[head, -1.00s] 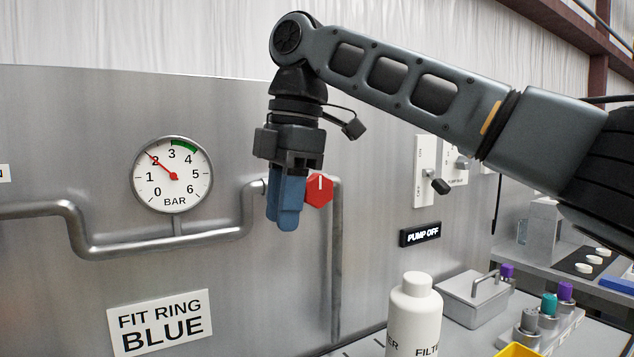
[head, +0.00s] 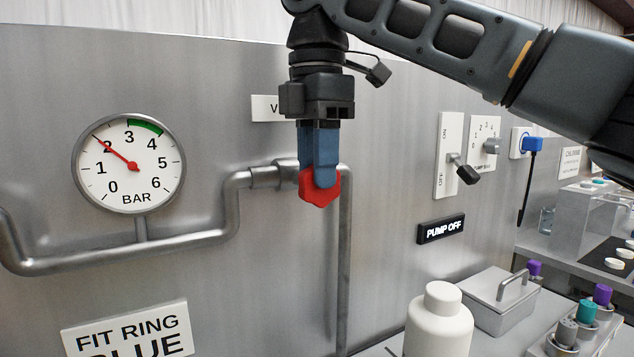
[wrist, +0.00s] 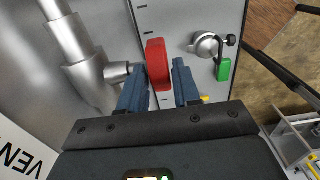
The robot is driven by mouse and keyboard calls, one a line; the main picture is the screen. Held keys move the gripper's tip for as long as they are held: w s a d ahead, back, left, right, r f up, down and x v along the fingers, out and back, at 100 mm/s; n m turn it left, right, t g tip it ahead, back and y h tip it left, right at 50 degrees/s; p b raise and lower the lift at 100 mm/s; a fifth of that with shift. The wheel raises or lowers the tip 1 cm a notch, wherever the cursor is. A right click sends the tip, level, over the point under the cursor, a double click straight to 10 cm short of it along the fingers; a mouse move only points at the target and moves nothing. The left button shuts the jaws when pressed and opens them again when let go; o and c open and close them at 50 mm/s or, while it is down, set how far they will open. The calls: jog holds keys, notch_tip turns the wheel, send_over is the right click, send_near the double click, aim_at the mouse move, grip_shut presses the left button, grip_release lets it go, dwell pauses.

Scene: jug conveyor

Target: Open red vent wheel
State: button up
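The red vent wheel (head: 319,190) is a small red faceted knob on the pipe at the panel. In the wrist view the red wheel (wrist: 158,65) shows edge-on, ahead of and between the two blue fingers. My gripper (head: 319,180) points down in front of the wheel in the head view, its fingers overlapping the wheel's upper part. In the wrist view my gripper (wrist: 160,85) is open, with a gap on the right side of the wheel; the left finger is close to it. Whether either finger touches cannot be told.
A pressure gauge (head: 129,163) reads about 2 bar. A grey pipe (head: 190,240) runs along the panel. A lever switch (head: 450,155) and a "PUMP OFF" sign (head: 441,229) are to the right. A white bottle (head: 438,325) stands below. A green-tagged fitting (wrist: 223,69) shows in the wrist view.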

jog(key=shift+f, duration=1.4)
grip_shut()
